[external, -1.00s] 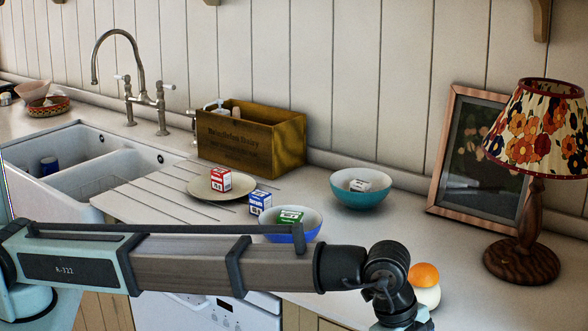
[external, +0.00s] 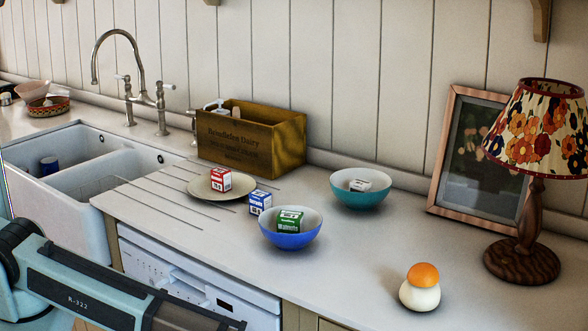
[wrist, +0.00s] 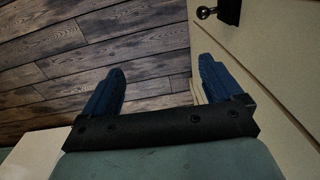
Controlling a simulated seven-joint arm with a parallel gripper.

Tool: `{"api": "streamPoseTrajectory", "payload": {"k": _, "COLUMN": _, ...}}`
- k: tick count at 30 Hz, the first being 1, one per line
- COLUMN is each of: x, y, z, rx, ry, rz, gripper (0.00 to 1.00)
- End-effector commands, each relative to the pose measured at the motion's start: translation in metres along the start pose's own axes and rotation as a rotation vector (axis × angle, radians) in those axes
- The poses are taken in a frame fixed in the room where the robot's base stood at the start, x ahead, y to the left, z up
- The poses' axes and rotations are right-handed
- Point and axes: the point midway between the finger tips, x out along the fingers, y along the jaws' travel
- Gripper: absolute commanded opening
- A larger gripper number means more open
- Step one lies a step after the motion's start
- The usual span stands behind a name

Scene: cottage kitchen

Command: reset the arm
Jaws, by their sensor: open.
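My gripper (wrist: 160,85) shows in the wrist view with its two blue fingers spread apart and nothing between them. It points down at the wooden floor (wrist: 90,60), beside a cream cabinet front (wrist: 265,75) with a dark knob. In the external view only part of my arm shows at the lower left, and my gripper is out of that picture.
The counter (external: 340,270) holds a blue bowl (external: 290,240) with a green box (external: 290,222), a teal bowl (external: 360,198) with a white box, a plate (external: 203,192) with a red box (external: 221,179), a blue box (external: 260,203), an orange-topped white object (external: 420,298) and a lamp (external: 525,205).

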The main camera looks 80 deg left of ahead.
Motion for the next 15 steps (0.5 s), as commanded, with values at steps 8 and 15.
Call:
{"api": "streamPoseTrajectory", "payload": {"k": 8, "x": 0.070, "y": 0.013, "z": 0.101, "rx": -0.172, "ry": -0.123, "rz": 0.067, "gripper": 0.93}}
{"api": "streamPoseTrajectory", "payload": {"k": 15, "x": 0.115, "y": 0.035, "z": 0.184, "rx": -0.320, "ry": -0.228, "rz": 0.120, "gripper": 0.93}}
